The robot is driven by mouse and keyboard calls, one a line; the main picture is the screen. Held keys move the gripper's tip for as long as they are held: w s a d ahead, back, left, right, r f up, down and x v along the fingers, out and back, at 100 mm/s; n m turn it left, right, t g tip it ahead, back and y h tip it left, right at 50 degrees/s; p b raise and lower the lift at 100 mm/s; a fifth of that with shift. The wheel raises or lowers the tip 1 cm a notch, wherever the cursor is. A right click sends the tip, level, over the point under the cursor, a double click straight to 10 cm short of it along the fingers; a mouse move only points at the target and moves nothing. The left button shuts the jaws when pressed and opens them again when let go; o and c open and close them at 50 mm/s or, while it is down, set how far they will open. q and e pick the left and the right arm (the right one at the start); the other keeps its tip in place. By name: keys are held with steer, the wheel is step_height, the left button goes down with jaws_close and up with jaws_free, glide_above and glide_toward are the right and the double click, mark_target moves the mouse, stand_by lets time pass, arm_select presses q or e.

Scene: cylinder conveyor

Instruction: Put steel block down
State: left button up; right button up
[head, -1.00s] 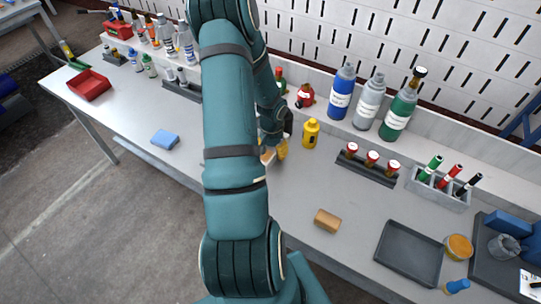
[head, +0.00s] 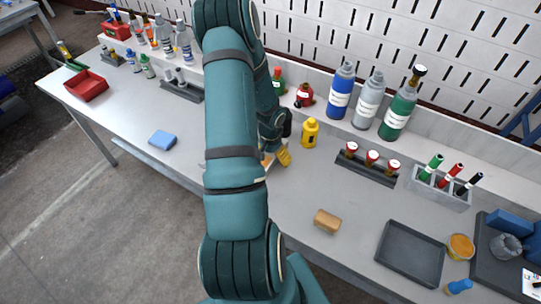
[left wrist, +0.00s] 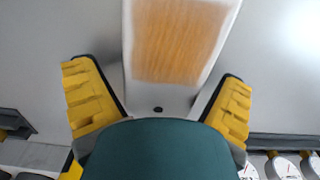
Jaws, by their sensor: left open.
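My left gripper (head: 279,158) is low over the middle of the bench, partly hidden by my own arm in the head view. In the left wrist view its two yellow-padded fingers (left wrist: 164,103) are spread wide. A pale grey piece with an orange-brown, wood-like face (left wrist: 180,40) lies between and beyond them; I see no finger closed on it. Only a small orange and white bit of it (head: 268,161) shows beside the gripper in the head view. I cannot tell whether it is the steel block, and no plain steel block shows elsewhere. My right gripper is not in view.
A yellow bottle (head: 310,133) stands close right of the gripper. A blue cloth (head: 163,140) and red bin (head: 86,86) are left. The bench around the tan block is clear.

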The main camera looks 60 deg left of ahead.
arm_select(q)
steer(key=shift+r, duration=0.25)
step_height(320, 180, up, 12)
steer(key=p, duration=0.3)
steer(key=shift+f, duration=0.2)
steer(key=f+b, duration=0.1)
steer(key=b, duration=0.1)
steer(key=f+b, duration=0.4)
steer(key=shift+w+a, duration=0.15)
steer(key=shift+w, duration=0.2)
steer(key=shift+s+f+b, duration=0.15)
steer(key=shift+f+b, duration=0.4)
steer(key=shift+f, duration=0.75)
steer(key=shift+s+f+b, duration=0.15)
steer(key=shift+f+b, duration=0.35)
steer(key=shift+f, duration=0.75)
steer(key=c, duration=1.4)
step_height(320, 180, up, 10)
steer(key=p, duration=0.2)
steer(key=shift+f+p, duration=0.25)
steer(key=shift+p, duration=0.05)
steer(key=shift+r, duration=0.3)
